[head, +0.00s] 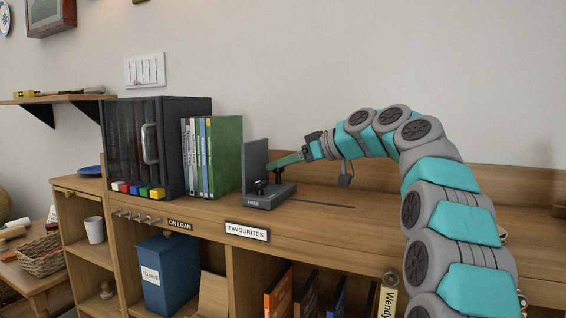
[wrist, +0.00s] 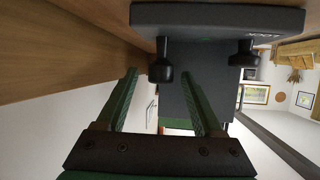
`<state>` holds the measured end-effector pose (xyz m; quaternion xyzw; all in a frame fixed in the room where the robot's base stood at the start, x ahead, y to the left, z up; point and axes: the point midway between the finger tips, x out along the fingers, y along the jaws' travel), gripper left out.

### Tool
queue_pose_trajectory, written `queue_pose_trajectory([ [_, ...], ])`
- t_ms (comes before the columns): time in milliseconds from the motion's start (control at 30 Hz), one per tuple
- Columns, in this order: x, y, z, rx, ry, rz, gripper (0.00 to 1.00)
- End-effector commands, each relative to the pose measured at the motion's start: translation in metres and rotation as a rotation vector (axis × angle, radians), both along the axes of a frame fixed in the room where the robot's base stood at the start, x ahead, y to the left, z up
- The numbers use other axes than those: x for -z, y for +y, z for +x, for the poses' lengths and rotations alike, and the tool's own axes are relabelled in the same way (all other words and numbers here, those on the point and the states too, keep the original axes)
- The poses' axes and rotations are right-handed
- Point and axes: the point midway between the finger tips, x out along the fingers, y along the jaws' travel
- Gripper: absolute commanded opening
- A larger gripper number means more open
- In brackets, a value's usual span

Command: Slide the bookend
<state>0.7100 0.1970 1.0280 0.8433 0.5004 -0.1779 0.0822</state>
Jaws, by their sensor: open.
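The dark grey bookend (head: 256,158) stands upright on the wooden shelf top, at the right end of a row of cases. Its flat base carries two black knobs and a small front label.
Several upright cases (head: 224,155) stand between the bookend and a dark glass-fronted cabinet (head: 155,145). A dark slot (head: 322,204) runs along the shelf top right of the bookend, where the surface is clear. A FAVOURITES label (head: 247,231) is on the front edge.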

Motion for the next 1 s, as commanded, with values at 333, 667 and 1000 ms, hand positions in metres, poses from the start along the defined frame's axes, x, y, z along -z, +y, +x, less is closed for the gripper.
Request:
queue_pose_trajectory([
  [333, 0.0015, 0.0036, 0.0014, -0.001, 0.000, 0.000, 0.62],
  [667, 0.0014, 0.0036, 0.0012, -0.001, 0.000, 0.000, 0.25],
  [1000, 0.0015, 0.0036, 0.0012, -0.001, 0.000, 0.000, 0.00],
])
